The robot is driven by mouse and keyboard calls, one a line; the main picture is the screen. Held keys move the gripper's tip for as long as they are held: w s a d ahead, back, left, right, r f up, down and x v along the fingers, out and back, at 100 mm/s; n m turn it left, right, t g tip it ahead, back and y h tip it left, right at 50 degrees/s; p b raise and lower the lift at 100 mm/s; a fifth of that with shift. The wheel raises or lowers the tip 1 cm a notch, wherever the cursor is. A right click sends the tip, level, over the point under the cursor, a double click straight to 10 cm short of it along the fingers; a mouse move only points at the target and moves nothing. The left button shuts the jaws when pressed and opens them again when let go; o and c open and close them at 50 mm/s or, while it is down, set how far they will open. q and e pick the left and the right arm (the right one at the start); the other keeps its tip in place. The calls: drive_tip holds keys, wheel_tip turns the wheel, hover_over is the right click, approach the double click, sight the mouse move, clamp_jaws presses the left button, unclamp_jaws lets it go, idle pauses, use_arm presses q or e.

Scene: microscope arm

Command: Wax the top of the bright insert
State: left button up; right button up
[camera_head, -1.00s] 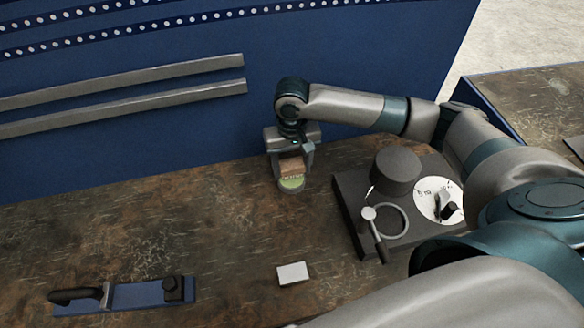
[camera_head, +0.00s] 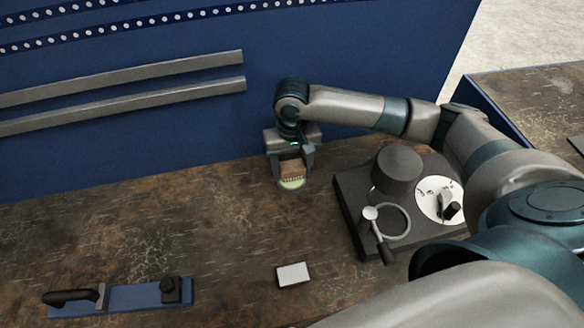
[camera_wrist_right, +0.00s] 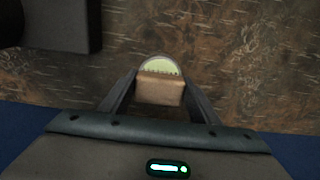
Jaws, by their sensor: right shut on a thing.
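The brush also shows between the fingers in the right wrist view (camera_wrist_right: 160,90). A white round plate (camera_head: 428,205) with dark marks and a black lever sits on the dark base at right. I cannot tell which of these is the bright insert. My left gripper is out of view.
A white block (camera_head: 293,274) lies at front centre. A blue board (camera_head: 135,298) with a black-handled tool is at front left. The bench's left middle is clear.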

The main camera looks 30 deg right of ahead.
sight(291, 167)
drive_tip(key=shift+f, duration=0.5)
idle(0.7)
drive_tip(key=shift+p, duration=0.45)
idle(1.6)
drive_tip(key=shift+s+f, duration=0.15)
idle(1.8)
drive_tip(key=shift+p, duration=0.3)
wheel_tip(291, 167, up, 7)
drive_tip(key=p, duration=0.9)
drive_tip(key=shift+w, duration=0.2)
idle(0.7)
